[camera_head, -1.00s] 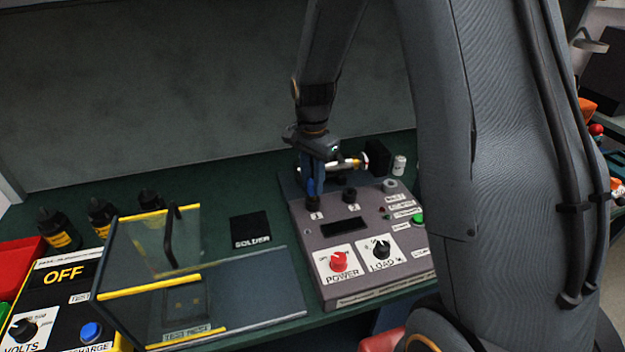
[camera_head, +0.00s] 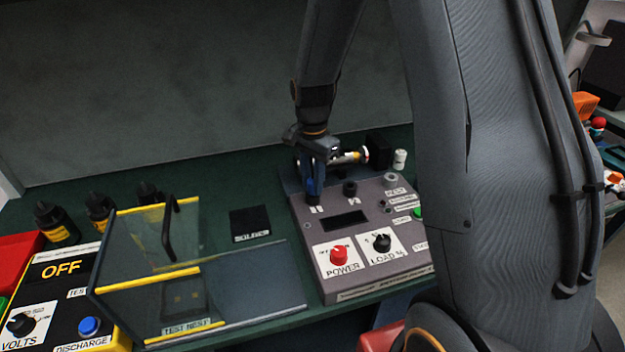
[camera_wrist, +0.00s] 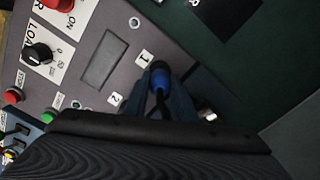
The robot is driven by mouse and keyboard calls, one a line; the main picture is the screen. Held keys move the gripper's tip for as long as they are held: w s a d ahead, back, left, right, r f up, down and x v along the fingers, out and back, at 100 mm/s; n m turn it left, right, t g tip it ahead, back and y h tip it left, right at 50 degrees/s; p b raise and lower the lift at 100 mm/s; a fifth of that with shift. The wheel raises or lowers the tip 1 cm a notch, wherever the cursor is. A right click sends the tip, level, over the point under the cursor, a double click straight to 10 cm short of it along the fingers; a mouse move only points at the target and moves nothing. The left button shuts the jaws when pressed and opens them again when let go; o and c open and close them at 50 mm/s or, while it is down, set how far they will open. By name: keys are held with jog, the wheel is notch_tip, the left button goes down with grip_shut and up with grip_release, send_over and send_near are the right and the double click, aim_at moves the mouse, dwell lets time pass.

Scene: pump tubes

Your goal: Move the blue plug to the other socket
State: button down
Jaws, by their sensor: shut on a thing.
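The blue plug (camera_wrist: 159,82) is between the fingers of my gripper (camera_wrist: 160,97), which is shut on it. A dark ring at the plug's far end sits beside the label 1 on the grey pump unit (camera_wrist: 125,28). In the head view the blue plug (camera_head: 311,187) and my gripper (camera_head: 314,181) are upright over socket 1. I cannot tell how deep the plug sits. Socket 2 (camera_head: 350,188) is a dark round fitting to the right, with no plug visible in it. In the wrist view its label shows, but the finger covers the fitting.
Behind my gripper lie a white-and-yellow tube part (camera_head: 350,156) and a white cylinder (camera_head: 400,159). A red knob (camera_head: 338,256) and a black knob (camera_head: 381,242) stand on the unit's front. A clear yellow-edged guard (camera_head: 150,250) is to the left.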

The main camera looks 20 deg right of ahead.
aim_at(312, 178)
jog(key=c, duration=1.4)
grip_release()
jog(key=shift+f, duration=0.1)
notch_tip(312, 178, up, 8)
jog(key=shift+f+b, duration=0.1)
jog(key=shift+b, duration=0.85)
jog(key=s+n, duration=0.4)
jog(key=s, duration=0.2)
jog(key=s+f+n, duration=0.1)
jog(key=s+n, duration=0.3)
jog(key=s, duration=0.2)
jog(key=s+f+n+t, duration=0.1)
jog(key=s+n, duration=0.3)
jog(key=s, duration=0.2)
jog(key=shift+f, duration=0.25)
